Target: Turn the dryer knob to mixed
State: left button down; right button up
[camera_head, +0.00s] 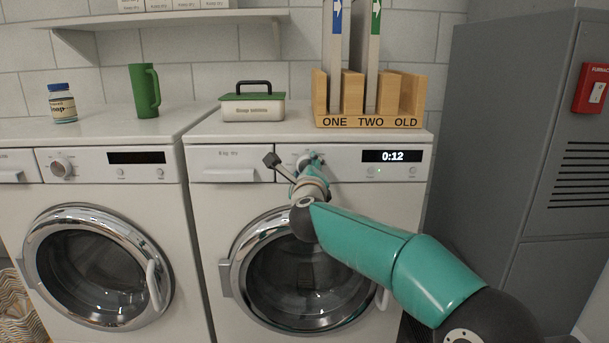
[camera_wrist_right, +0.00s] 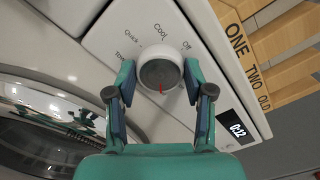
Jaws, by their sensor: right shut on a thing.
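The dryer (camera_head: 228,216) is the right-hand white machine, with a lit display (camera_head: 392,156) reading 0:12. Its round knob (camera_wrist_right: 160,70) has a white rim, a grey face and a red mark. In the right wrist view the mark points down the picture, away from the "Cool" and "Off" labels. "Quick" and a partly covered label starting "Tow" are on the left. No "mixed" label can be read; my fingers cover part of the dial. My right gripper (camera_head: 311,163) is shut on the knob, one teal finger on each side. My left gripper is not in view.
A washer (camera_head: 20,211) with its own knob stands left. On top are a bottle (camera_head: 62,104), a green mug (camera_head: 144,91), a green-lidded box (camera_head: 252,104) and a wooden rack (camera_head: 367,122). A grey cabinet (camera_head: 490,120) stands close on the right. The dryer's round door (camera_head: 308,285) is shut.

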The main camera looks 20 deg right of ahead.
jog(key=shift+d+f+m, duration=0.15)
jog(key=shift+f+m, duration=0.2)
jog(key=shift+m, duration=0.25)
jog(key=o, duration=1.1)
jog(key=shift+w, duration=0.1)
jog(key=shift+o, duration=0.4)
jog(key=shift+r, duration=0.15)
jog(key=shift+s, duration=0.2)
jog(key=v, duration=1.1)
jog(key=shift+s, duration=0.3)
